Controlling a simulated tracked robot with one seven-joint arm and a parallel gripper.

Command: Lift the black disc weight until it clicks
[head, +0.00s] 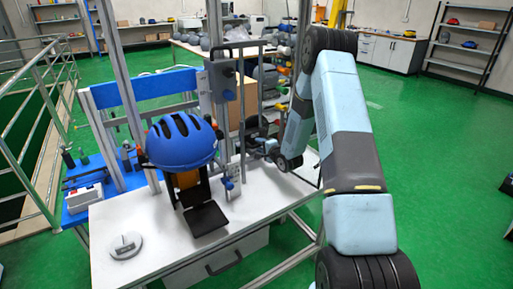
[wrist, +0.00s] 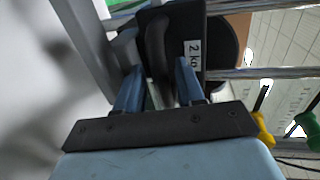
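The black disc weight (wrist: 221,42) fills the top middle of the wrist view, with a white "2 kg" label on its face. A dark curved handle (wrist: 156,45) stands out in front of it. My gripper (wrist: 160,75) points at the weight, its two blue fingers apart on either side of the handle's lower part; I see gaps beside it and no clear contact. In the head view my gripper (head: 262,147) is beside the drop tower's rails (head: 241,105), above the white table. The weight is small and hard to make out there.
A blue helmet (head: 181,140) sits on a stand on the white table (head: 150,220), left of my gripper. A grey round puck (head: 126,244) lies at the table's front left. Metal rails and posts stand close around my gripper. Yellow and green knobs (wrist: 306,125) show at the wrist view's right.

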